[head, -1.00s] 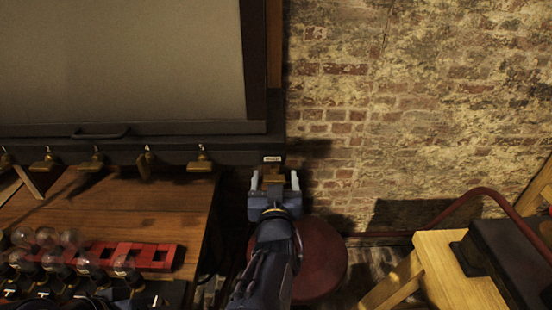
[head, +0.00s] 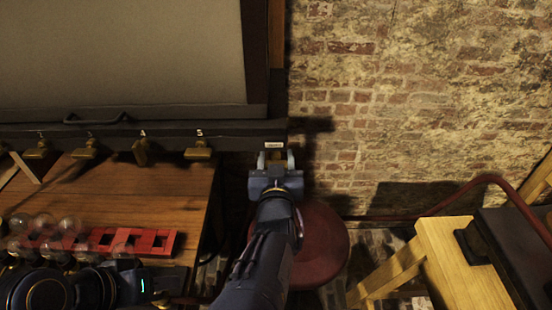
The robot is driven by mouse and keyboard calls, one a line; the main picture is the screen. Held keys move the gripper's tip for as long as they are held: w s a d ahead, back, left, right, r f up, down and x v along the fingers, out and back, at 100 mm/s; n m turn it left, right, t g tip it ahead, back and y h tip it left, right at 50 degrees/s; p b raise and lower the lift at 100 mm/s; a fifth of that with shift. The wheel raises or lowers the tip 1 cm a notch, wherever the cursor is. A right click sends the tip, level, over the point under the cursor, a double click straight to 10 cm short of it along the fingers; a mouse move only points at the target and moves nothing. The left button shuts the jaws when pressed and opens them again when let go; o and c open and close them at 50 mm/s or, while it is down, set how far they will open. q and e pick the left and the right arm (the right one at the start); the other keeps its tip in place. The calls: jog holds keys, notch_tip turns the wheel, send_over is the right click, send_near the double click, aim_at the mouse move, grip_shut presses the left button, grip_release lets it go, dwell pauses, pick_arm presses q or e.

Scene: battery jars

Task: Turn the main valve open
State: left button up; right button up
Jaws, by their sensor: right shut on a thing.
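The main valve (head: 274,157) is a small brass fitting under a white label at the right end of the dark pipe rail. Only a little of it shows between the fingers. My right gripper (head: 274,160) reaches up from below and is shut on it, one pale finger on each side. Which way the valve is turned cannot be told. My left gripper (head: 130,277) is low at the left, over the dark bench front and beside the glass bulbs. Its fingers cannot be made out.
Several brass taps (head: 198,150) hang along the rail (head: 230,133) to the left. Glass bulbs (head: 70,228) and a red rack (head: 150,242) sit on the wooden bench (head: 170,195). A red stool (head: 322,245) stands below my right arm. A wooden stand (head: 455,265) is at the right.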

jog(key=shift+n, duration=0.3)
jog(key=shift+o, duration=0.2)
jog(key=shift+r+n+p, duration=0.1)
jog(key=shift+n+p, duration=0.2)
jog(key=shift+n, duration=0.9)
jog(key=shift+a+n+p, duration=0.1)
jog(key=shift+n+p, duration=0.2)
jog(key=shift+n, duration=1.6)
jog(key=o, duration=1)
jog(key=shift+c, duration=0.2)
